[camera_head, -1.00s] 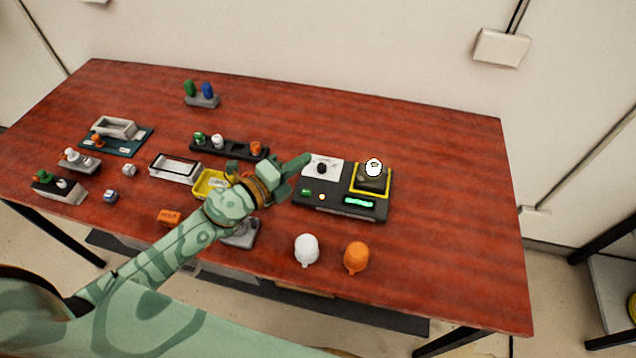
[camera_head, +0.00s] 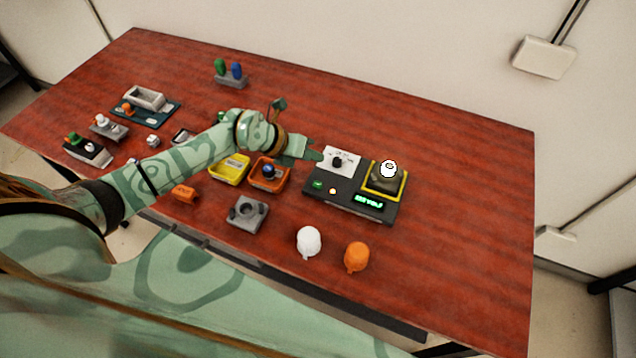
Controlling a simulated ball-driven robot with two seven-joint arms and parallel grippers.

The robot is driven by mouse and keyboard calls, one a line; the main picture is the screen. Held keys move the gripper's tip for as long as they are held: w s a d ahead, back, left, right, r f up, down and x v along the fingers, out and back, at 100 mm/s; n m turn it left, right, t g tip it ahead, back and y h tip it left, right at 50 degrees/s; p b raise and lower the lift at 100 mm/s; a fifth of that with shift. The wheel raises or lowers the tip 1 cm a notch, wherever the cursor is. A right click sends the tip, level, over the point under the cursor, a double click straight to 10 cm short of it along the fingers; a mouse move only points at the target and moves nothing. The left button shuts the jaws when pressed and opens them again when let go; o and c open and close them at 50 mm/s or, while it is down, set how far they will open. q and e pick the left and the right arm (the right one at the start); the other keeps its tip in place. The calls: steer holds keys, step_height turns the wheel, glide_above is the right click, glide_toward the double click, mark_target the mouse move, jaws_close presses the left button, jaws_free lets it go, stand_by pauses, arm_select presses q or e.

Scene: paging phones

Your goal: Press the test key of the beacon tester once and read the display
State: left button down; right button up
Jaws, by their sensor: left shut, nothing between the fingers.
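The beacon tester (camera_head: 345,206) is a dark box on the red-brown table. It has a white panel (camera_head: 346,155) with a black knob (camera_head: 337,162), a small green key (camera_head: 318,184), a small pale round light (camera_head: 333,190) and a lit green display (camera_head: 369,201). The display carries characters too small to read surely. A dark beacon with a white top (camera_head: 389,169) stands in the yellow-framed bay. My left gripper (camera_head: 316,155) is shut and empty, just left of the white panel and above the green key; contact cannot be told. My right gripper is out of view.
A yellow tray (camera_head: 228,172) and an orange tray (camera_head: 282,184) lie left of the tester. A grey socket block (camera_head: 248,214), a white cap (camera_head: 309,240) and an orange cap (camera_head: 356,256) stand in front. The table's right side is clear.

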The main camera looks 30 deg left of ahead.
arm_select(q)
steer(key=b, duration=0.6)
glide_above(313, 185)
step_height(313, 185, down, 6)
steer(key=shift+d+f, duration=0.1)
steer(key=shift+f, duration=0.15)
step_height(313, 185, down, 2)
steer(key=shift+b, duration=0.7)
steer(key=shift+f, duration=0.1)
stand_by(0.7)
steer(key=shift+f, duration=0.35)
steer(key=shift+f+b, duration=0.3)
steer(key=shift+f, duration=0.2)
stand_by(0.6)
steer(key=shift+r, duration=0.15)
steer(key=shift+r+p, duration=0.8)
steer(key=shift+p, duration=0.15)
